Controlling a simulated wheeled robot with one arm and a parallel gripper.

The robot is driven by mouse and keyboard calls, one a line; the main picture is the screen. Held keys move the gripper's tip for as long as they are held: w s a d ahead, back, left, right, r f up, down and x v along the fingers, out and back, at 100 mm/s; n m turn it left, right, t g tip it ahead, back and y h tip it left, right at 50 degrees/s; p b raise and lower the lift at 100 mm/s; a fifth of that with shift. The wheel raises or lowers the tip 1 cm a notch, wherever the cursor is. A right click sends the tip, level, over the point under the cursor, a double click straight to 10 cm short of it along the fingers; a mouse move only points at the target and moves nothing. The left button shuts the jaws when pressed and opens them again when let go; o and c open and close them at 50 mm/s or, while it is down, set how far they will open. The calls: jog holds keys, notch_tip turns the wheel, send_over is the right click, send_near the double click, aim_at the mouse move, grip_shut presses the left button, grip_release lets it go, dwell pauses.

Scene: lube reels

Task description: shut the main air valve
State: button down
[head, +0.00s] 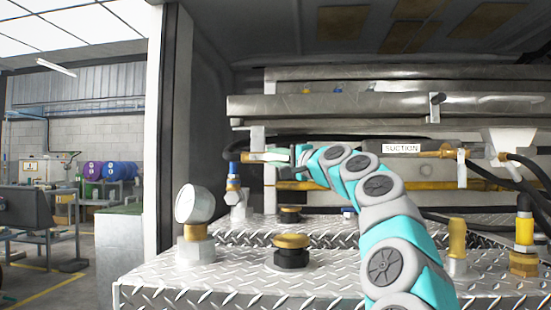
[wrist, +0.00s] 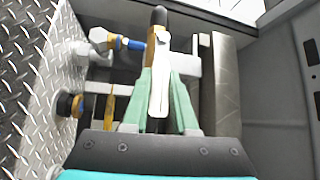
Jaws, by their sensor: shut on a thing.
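My gripper (wrist: 160,76) has its two pale green fingers closed on the sides of a pale, narrow handle (wrist: 157,105) in the wrist view. A brass part (wrist: 155,48) with a dark end continues beyond the fingertips; I take this to be the main air valve. In the head view my gripper (head: 272,156) reaches left, above the tread-plate tank tops. The brass end (head: 249,157) shows at its tip, beside a blue fitting (head: 234,169). My fingers hide part of the handle, and the valve's open or shut position cannot be told.
A round pressure gauge (head: 194,205) stands at the front left of the tread plate (head: 220,278), near a brass cap (head: 290,241). A metal bar (head: 330,105) runs above my arm. A pipe labelled SUCTION (head: 401,148) and black hoses lie to the right.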

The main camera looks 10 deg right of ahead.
jog(key=shift+f, duration=0.15)
dwell(0.5)
jog(key=b, duration=0.1)
jog(key=f+m+t+b, duration=0.1)
jog(key=b, duration=0.1)
jog(key=shift+a+f+m, duration=0.2)
jog(key=shift+f+m, duration=0.1)
jog(key=m+t+b, duration=0.2)
jog(key=b, duration=0.1)
jog(key=shift+w+f+m+t+b, duration=0.1)
jog(key=shift+f+m+t+b, duration=0.2)
jog(key=c, duration=0.7)
grip_release()
